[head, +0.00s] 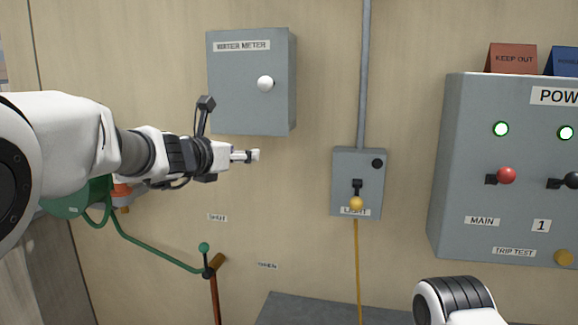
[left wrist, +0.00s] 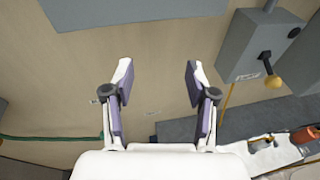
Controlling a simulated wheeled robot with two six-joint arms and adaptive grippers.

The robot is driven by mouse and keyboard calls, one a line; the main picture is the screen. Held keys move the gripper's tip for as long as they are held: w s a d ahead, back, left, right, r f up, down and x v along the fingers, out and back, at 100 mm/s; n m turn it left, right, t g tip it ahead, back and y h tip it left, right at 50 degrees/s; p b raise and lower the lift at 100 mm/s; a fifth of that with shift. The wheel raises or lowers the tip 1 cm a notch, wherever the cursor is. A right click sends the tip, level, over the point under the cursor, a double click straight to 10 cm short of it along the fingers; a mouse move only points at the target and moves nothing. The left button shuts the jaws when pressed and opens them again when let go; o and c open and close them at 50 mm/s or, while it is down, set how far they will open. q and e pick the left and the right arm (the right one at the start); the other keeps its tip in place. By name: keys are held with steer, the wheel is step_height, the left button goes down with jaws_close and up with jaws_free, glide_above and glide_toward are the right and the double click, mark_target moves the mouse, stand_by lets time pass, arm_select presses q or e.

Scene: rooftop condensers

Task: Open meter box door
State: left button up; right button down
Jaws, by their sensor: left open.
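The meter box (head: 250,105) is a grey box on the wall with a "WATER METER" label and a round white knob (head: 265,83) on the right of its door. The door looks shut. My left gripper (head: 255,156) is below the box's lower edge in the head view, apart from the knob. In the left wrist view, its two fingers (left wrist: 158,85) are spread with nothing between them. The box's grey underside (left wrist: 120,10) shows at the top left there. Part of my right arm shows at the bottom right of the head view, but its gripper is out of view.
A grey light switch box (head: 345,165) with a yellow-knobbed lever is right of my left gripper, under a vertical conduit (head: 366,70). A large grey power panel (head: 465,130) stands further right. A green hose (head: 150,245) and a green-knobbed lever (head: 204,248) are below.

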arm_select(q)
steer(key=m+t+h, duration=0.1)
steer(key=m+t, duration=0.1)
glide_toward(261, 83)
steer(key=w+d, duration=0.2)
steer(key=d, duration=0.1)
steer(key=w, duration=0.1)
steer(key=w+p, duration=0.1)
steer(key=w, duration=0.1)
steer(key=shift+w+a+r, duration=0.2)
steer(key=shift+w+a, duration=0.1)
steer(key=shift+w, duration=0.05)
steer(key=p+x, duration=0.2)
steer(key=x, duration=0.1)
steer(key=d+p+x, duration=0.1)
steer(key=x, duration=0.1)
steer(key=shift+s, duration=0.25)
steer(key=shift+w+d, duration=0.15)
steer(key=shift+d, duration=0.15)
steer(key=shift+w+a+f, duration=0.25)
steer(key=shift+a, duration=0.2)
steer(key=shift+c, duration=0.3)
steer(key=c, duration=0.6)
steer(key=shift+d, duration=0.15)
jaws_close()
arm_select(e)
steer(key=r, duration=0.4)
steer(key=shift+s+d, duration=0.25)
